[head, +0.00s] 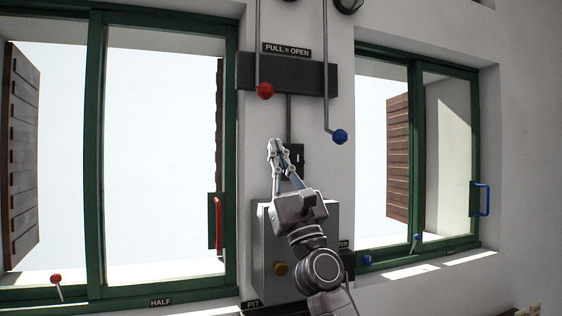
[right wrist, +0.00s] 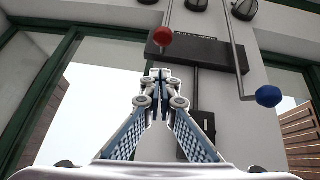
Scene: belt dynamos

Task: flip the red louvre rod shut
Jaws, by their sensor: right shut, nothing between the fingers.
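The red louvre rod is a thin grey rod ending in a red ball (head: 265,90), hanging in front of the dark plate (head: 310,77) under the "PULL = OPEN" label (head: 287,50). The red ball also shows in the right wrist view (right wrist: 162,36), above the fingertips. My right gripper (head: 273,146) is shut and empty, pointing up, below the red ball and apart from it. It shows in the right wrist view too (right wrist: 157,76). My left gripper is not in view.
A second rod with a blue ball (head: 340,137) hangs lower to the right. Green-framed windows stand both sides, with a red handle (head: 218,222) left and a blue handle (head: 481,199) right. A grey box (head: 262,240) is behind my right arm.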

